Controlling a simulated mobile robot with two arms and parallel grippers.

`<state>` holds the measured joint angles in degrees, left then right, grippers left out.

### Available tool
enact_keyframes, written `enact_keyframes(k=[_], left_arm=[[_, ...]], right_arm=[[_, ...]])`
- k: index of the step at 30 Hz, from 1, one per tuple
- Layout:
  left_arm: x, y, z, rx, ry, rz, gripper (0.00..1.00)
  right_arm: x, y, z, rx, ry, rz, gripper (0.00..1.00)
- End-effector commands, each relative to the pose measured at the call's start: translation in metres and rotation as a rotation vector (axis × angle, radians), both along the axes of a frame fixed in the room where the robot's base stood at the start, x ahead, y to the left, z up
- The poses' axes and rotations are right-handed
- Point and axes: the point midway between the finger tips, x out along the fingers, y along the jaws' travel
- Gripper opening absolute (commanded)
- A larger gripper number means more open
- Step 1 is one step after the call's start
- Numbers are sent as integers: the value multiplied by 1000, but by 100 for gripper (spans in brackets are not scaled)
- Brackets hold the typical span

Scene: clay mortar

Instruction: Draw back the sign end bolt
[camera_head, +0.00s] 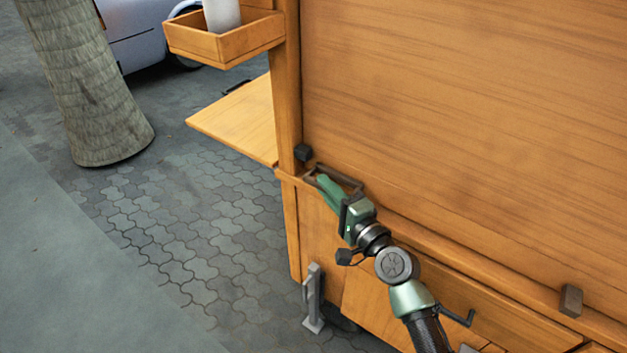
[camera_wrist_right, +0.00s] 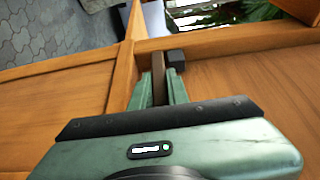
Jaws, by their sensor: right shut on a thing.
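My right gripper (camera_head: 328,187) reaches up from the bottom of the head view to the left end of the wooden ledge under the big panel. Its two green fingers (camera_wrist_right: 159,88) are shut on a narrow dark brown bar, which appears to be the sign end bolt (camera_wrist_right: 158,66). The bar stands between the fingers, close to the wooden corner post. A small dark block (camera_head: 303,153) sits just beyond the fingertips; it also shows in the wrist view (camera_wrist_right: 176,60). The fingers and hand partly hide the bolt. My left gripper is not in view.
The large wooden sign panel (camera_head: 460,130) fills the right. Another dark block (camera_head: 571,300) sits at the ledge's right. A side shelf (camera_head: 240,120) and a small tray (camera_head: 225,45) jut left. A grey metal bracket (camera_head: 313,300) stands below. Paving at left is open, beside a trunk (camera_head: 85,80).

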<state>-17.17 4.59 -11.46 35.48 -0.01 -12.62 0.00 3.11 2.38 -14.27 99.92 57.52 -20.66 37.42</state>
Motion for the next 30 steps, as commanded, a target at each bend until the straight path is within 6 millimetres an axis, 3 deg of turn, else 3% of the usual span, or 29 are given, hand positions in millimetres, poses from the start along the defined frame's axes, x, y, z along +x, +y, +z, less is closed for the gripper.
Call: enact_keyframes(k=[10, 11, 13, 23, 30], left_arm=[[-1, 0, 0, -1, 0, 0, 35], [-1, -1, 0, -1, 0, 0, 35], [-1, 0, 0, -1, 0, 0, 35], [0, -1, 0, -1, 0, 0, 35], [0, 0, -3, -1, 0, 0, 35]], right_arm=[[-6, -7, -3, -2, 6, 1, 0], [-6, -7, -3, -2, 6, 1, 19], [-6, -7, -3, -2, 5, 0, 38], [-6, -7, -1, -1, 1, 0, 38], [-33, -24, -3, -2, 2, 0, 38]])
